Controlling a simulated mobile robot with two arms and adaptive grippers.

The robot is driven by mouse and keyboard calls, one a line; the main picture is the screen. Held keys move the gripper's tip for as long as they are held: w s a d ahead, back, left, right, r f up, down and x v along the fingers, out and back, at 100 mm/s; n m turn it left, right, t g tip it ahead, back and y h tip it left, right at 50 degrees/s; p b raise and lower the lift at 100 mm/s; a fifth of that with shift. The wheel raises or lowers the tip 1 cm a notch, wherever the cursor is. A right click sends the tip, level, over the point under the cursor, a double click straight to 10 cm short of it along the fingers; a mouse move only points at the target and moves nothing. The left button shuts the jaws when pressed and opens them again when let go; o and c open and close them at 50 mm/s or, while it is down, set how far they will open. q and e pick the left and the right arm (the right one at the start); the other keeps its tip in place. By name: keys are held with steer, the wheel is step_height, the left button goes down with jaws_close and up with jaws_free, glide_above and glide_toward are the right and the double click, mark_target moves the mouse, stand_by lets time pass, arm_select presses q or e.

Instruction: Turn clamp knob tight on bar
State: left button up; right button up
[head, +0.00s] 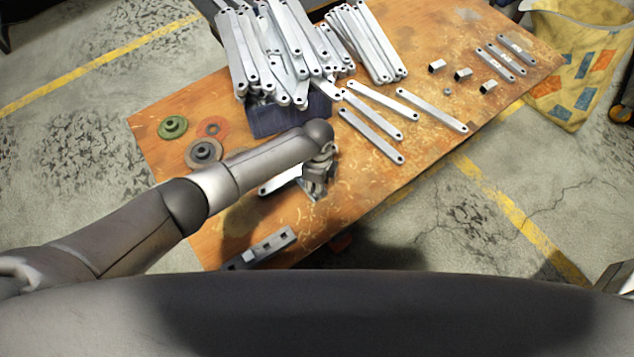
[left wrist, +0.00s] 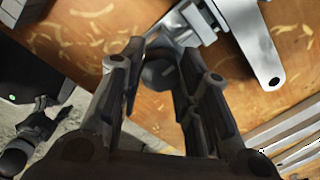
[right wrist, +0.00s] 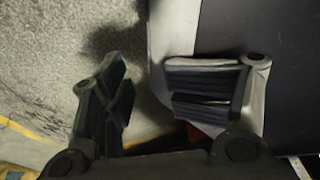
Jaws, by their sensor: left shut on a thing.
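My left gripper (head: 318,172) is over the near part of the wooden table. In the left wrist view its two fingers (left wrist: 160,64) are shut on the sides of a dark round clamp knob (left wrist: 158,76). The silver clamp (left wrist: 186,28) is just beyond the knob, beside a flat pale metal bar (left wrist: 255,45) with a hole at its end. In the head view my arm and gripper hide most of the clamp; part of the bar (head: 280,183) shows. My right gripper (right wrist: 148,88) is open and empty, low beside my own body, above the floor.
The wooden table (head: 360,205) carries a dark bin (head: 285,118) heaped with galvanized brackets (head: 265,50). Loose bars (head: 370,135) lie to its right. A slotted metal block (head: 262,248) sits at the near edge.

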arm_select(q)
steer(key=m+b, duration=0.1)
steer(key=m, duration=0.6)
steer(key=shift+m+b, duration=0.4)
steer(key=shift+m, duration=0.2)
steer(key=m+b, duration=0.2)
steer(key=m, duration=0.7)
steer(key=shift+b, duration=0.3)
steer(key=shift+m, duration=0.4)
arm_select(e)
steer(key=w+a+r, duration=0.1)
steer(key=w+a, duration=0.1)
steer(key=w, duration=0.8)
steer(key=shift+r+t, duration=0.35)
steer(key=shift+t, duration=0.05)
steer(key=shift+w, duration=0.1)
arm_select(q)
steer(key=o, duration=0.9)
steer(key=shift+o, duration=0.2)
